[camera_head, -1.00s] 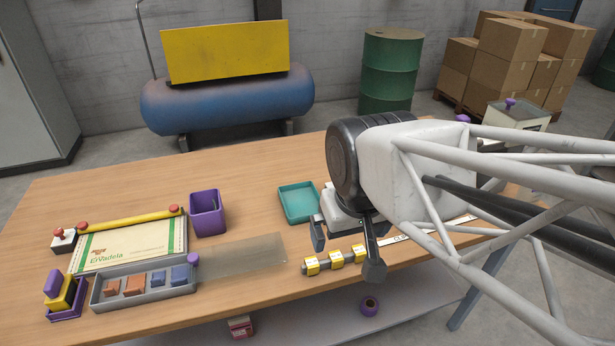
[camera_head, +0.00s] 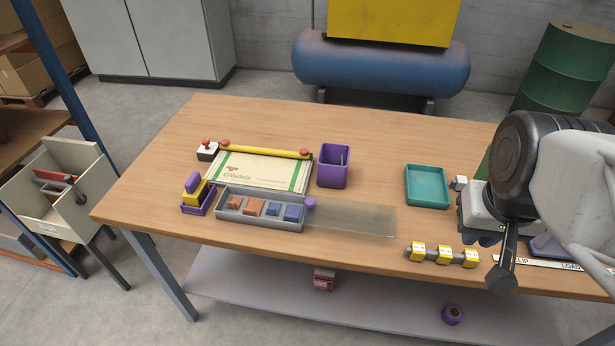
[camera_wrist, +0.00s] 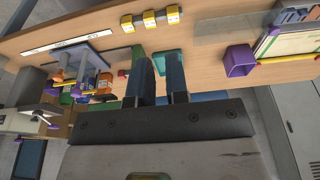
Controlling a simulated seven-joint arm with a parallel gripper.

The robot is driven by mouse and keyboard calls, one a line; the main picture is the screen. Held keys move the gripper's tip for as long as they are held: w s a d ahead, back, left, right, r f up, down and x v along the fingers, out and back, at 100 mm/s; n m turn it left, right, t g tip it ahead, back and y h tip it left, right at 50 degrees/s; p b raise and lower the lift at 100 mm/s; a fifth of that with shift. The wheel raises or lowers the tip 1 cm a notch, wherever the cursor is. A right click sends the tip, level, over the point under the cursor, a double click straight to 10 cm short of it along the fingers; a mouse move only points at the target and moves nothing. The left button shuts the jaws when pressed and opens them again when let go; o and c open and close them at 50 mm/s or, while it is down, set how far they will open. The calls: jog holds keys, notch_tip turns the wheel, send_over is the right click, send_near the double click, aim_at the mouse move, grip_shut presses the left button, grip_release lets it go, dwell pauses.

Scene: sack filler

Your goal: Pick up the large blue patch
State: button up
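The large blue patch (camera_head: 293,212) lies in the rightmost compartment of a grey tray (camera_head: 261,223) on the table. A smaller blue patch (camera_head: 272,209) is in the compartment left of it, and two orange-brown patches (camera_head: 246,206) are further left. The tray is uncovered over the patches. My gripper (camera_head: 484,232) is well to the right of the tray, past the yellow blocks, above the table's right part. In the wrist view my gripper (camera_wrist: 160,70) has its two fingers apart with nothing between them.
A clear sheet (camera_head: 350,218) with a purple knob (camera_head: 310,203) extends right from the tray. Yellow blocks (camera_head: 443,254) line the front edge. A purple bin (camera_head: 334,167), teal tray (camera_head: 427,187) and sack board (camera_head: 259,170) stand behind. Bare wood lies between the purple bin and teal tray.

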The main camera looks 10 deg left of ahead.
jog(key=shift+w, duration=0.1)
jog(key=w+a+f+m+g, duration=0.1)
jog(key=w+a+f+m, duration=0.1)
jog(key=w+a+m, duration=0.35)
jog(key=w+a+f+m, duration=0.3)
jog(key=w+a, duration=0.4)
jog(key=a, duration=0.1)
jog(key=w+a+f+m, duration=0.2)
jog(key=a+f+m, duration=0.2)
jog(key=a, duration=0.6)
jog(key=w+a+f+m+g, duration=0.1)
jog(key=a+f+m, duration=0.4)
jog(key=a, duration=0.5)
notch_tip(320, 180, down, 2)
jog(key=shift+w+a+f+g, duration=0.1)
jog(key=shift+w+a+g, duration=0.2)
jog(key=shift+w, duration=0.4)
jog(key=shift+f, duration=1.3)
jog(key=shift+f, duration=0.1)
